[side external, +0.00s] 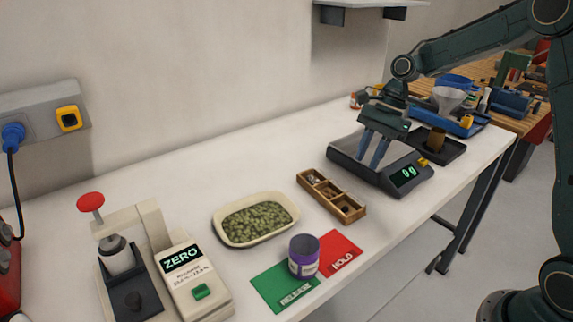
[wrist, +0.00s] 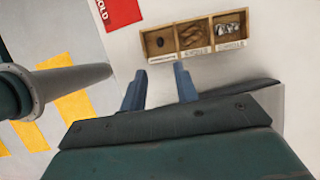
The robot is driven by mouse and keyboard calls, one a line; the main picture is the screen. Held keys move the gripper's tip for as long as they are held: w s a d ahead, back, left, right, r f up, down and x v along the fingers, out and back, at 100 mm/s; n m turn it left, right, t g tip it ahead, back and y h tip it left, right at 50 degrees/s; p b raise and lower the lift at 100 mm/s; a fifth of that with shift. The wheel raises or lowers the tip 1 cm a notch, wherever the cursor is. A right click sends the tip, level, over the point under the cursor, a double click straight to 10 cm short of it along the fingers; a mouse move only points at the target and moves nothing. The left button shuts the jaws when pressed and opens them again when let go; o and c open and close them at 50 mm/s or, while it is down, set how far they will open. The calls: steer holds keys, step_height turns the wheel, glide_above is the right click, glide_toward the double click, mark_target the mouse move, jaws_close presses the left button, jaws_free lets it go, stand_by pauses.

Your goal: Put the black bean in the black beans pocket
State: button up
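The wooden sorting box (side external: 331,196) has three pockets in a row; it also shows at the top of the wrist view (wrist: 205,17). Its left pocket in the wrist view holds a small dark object (wrist: 160,42), perhaps a black bean. The middle pocket holds brown beans (wrist: 192,36) and the right one silvery pieces (wrist: 228,29). Labels on the near edge are too small to read. My gripper (side external: 369,164) is over the digital scale (side external: 422,172), apart from the box. In the wrist view its blue fingers (wrist: 158,82) are spread, with nothing seen between them.
A cream tray (side external: 217,230) of green pieces stands left of the box. A purple can (side external: 304,256) stands by the green card (side external: 272,285) and red HOLD card (side external: 341,251). A ZERO device (side external: 190,280) is at front left. A dark tray (side external: 446,145) with a brown cup lies behind the scale.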

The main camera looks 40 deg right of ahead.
steer(key=s+a+r+n+t+h, duration=0.2)
steer(key=s+a+r+n, duration=0.1)
steer(key=s+r+n, duration=0.4)
steer(key=s+a+r+n+t+h, duration=0.1)
steer(key=s+a+r+n+t, duration=0.15)
steer(key=s+r+n, duration=0.55)
steer(key=s+f+n+h, duration=0.1)
steer(key=s+f+n, duration=0.2)
steer(key=s, duration=0.7)
steer(key=shift+f+n+t, duration=0.4)
steer(key=shift+f+t, duration=0.05)
steer(key=shift+f, duration=0.15)
